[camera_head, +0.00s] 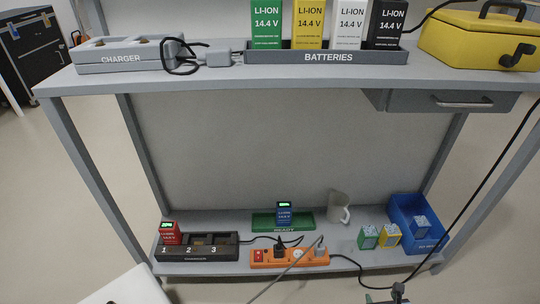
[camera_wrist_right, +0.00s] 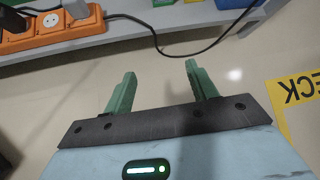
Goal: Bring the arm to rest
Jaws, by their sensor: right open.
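My right gripper (camera_head: 385,296) shows only in part at the bottom edge of the head view, low and in front of the shelf unit. In the right wrist view its two green fingers (camera_wrist_right: 161,70) stand wide apart with nothing between them. Bare floor shows past the fingertips, and the gripper touches nothing that I can see. My left gripper is in neither view.
The lower shelf holds a dark numbered station (camera_head: 196,247) with a red battery, an orange power strip (camera_head: 290,258), a green tray (camera_head: 262,222) with a blue battery, a mug (camera_head: 338,207) and a blue bin (camera_head: 402,210). A black cable (camera_head: 468,215) hangs at the right.

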